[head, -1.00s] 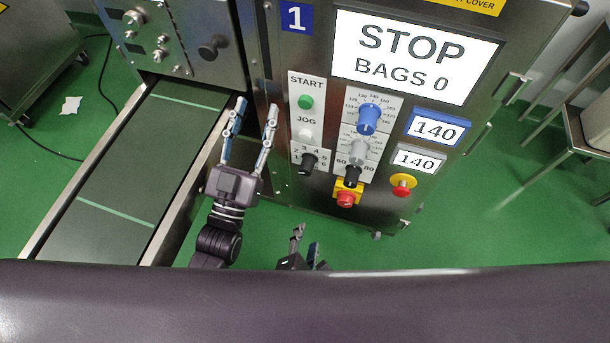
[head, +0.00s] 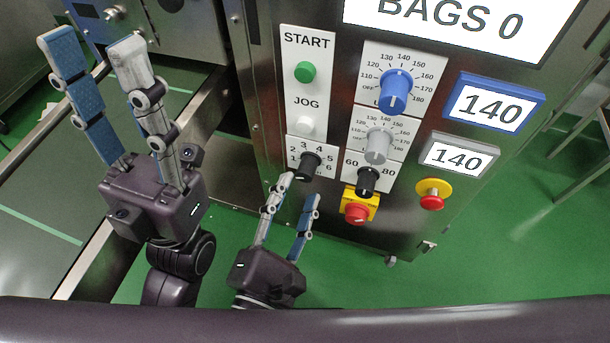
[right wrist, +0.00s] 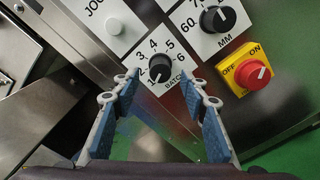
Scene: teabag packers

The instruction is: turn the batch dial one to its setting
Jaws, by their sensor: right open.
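The batch dial is a small black knob (head: 308,165) on a white plate numbered 1 to 6, low on the machine's front panel. In the right wrist view the dial (right wrist: 160,66) is upper centre, above the word BATCH; its white mark seems to point down-left, near 1. My right gripper (head: 298,190) is open and empty just below the dial in the head view. In the right wrist view its fingertips lie either side of the dial's lower edge; contact cannot be told. My left gripper (head: 93,45) is open and empty at the far left, above the conveyor.
Above the dial are the green START button (head: 305,72) and white JOG button (head: 306,124). To its right are a black MM knob (head: 367,181), a grey knob (head: 378,146), a blue knob (head: 396,92) and a red switch on yellow (head: 357,212). A red stop button (head: 431,201) is further right.

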